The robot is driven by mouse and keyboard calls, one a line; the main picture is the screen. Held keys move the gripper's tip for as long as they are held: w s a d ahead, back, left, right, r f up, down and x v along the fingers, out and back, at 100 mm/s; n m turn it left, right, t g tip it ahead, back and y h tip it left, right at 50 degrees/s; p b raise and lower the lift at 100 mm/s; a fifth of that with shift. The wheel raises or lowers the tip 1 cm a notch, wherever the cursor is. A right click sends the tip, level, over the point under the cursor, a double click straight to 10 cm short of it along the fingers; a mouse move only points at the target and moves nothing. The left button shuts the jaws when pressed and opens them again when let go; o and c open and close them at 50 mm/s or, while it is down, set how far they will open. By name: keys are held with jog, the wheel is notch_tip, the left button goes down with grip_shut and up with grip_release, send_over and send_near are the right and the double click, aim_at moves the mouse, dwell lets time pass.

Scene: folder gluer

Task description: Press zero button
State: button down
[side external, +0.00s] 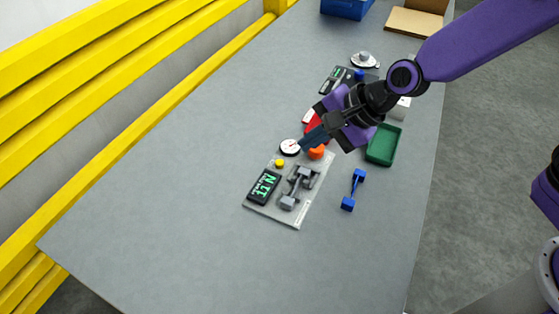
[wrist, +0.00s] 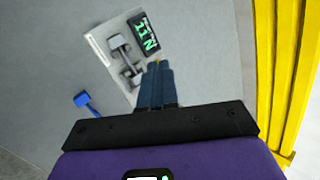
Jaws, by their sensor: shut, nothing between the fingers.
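A light grey panel (side external: 297,219) lies on the table with a small yellow button (side external: 279,163), a black display with green characters (side external: 264,186), and a grey dumbbell-shaped part (side external: 297,187) on it. An orange round knob (side external: 316,152) sits at the panel's far end. No label reading zero is legible. My gripper (side external: 304,144) is shut and empty, its blue fingertips above the panel's far end, beside the orange knob and right of the yellow button. In the wrist view the closed fingertips (wrist: 157,68) point at the panel (wrist: 97,37), just below the display (wrist: 144,33), and hide part of it.
A round white dial (side external: 290,147) stands beside the fingertips. A blue dumbbell-shaped part (side external: 354,189) lies right of the panel. A green tray (side external: 383,146) is behind it. A yellow rail (side external: 150,120) runs along the left. The table's near part is clear.

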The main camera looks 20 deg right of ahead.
jog(key=w+a+f+m+t+h, duration=0.2)
jog(key=w+f+m+t, duration=0.1)
jog(key=w+m, duration=0.6)
jog(key=shift+w+a+f+m+t, duration=0.2)
jog(key=shift+f+m+t, duration=0.15)
jog(key=shift+m, duration=0.45)
send_over(282, 167)
jog(key=shift+f, duration=4.35)
jog(key=shift+f, duration=0.2)
jog(key=shift+f, duration=0.25)
jog(key=shift+f, duration=0.45)
jog(key=shift+r, duration=0.9)
